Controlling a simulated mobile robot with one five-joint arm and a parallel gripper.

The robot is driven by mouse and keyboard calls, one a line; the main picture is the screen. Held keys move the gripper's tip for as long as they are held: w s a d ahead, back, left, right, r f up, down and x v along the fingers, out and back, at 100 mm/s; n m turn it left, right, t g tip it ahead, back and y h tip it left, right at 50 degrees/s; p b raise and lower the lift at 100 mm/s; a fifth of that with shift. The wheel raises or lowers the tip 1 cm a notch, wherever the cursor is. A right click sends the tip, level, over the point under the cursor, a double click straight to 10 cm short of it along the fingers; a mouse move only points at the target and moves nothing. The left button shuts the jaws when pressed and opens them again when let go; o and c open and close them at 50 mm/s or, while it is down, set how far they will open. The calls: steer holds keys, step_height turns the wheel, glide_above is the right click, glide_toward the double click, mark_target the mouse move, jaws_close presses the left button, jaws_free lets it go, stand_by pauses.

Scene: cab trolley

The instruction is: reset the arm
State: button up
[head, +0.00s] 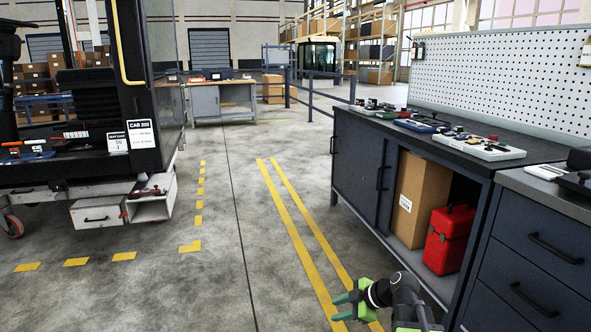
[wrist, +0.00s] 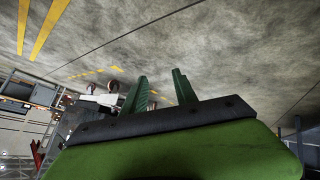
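My gripper (head: 343,306) shows at the bottom of the head view, in front of the dark workbench and over the yellow floor lines. Its green fingers point to the left and stand apart. In the wrist view the two green fingers of my gripper (wrist: 161,88) are also apart, with only bare floor between them. The gripper holds nothing. The wrist view looks upside down, with the floor at the top.
The workbench (head: 345,165) on the right holds a cardboard box (head: 420,197) and a red toolbox (head: 449,238) below its top. A cab trolley (head: 90,172) with an open drawer (head: 152,205) stands at left. The floor (head: 225,235) between them is clear.

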steer(key=s+a+f+m+g+h, duration=0.3)
steer(key=s+a+m, duration=0.2)
steer(key=s+a, duration=0.15)
steer(key=s+d+f+m+g+h, duration=0.2)
steer(key=s+d+m+h, duration=0.25)
steer(key=d+m, duration=0.6)
step_height(320, 180, up, 38)
steer(key=a+m+p, duration=0.2)
steer(key=p, duration=3.6)
steer(key=shift+s+p, duration=0.25)
steer(key=shift+p, duration=0.05)
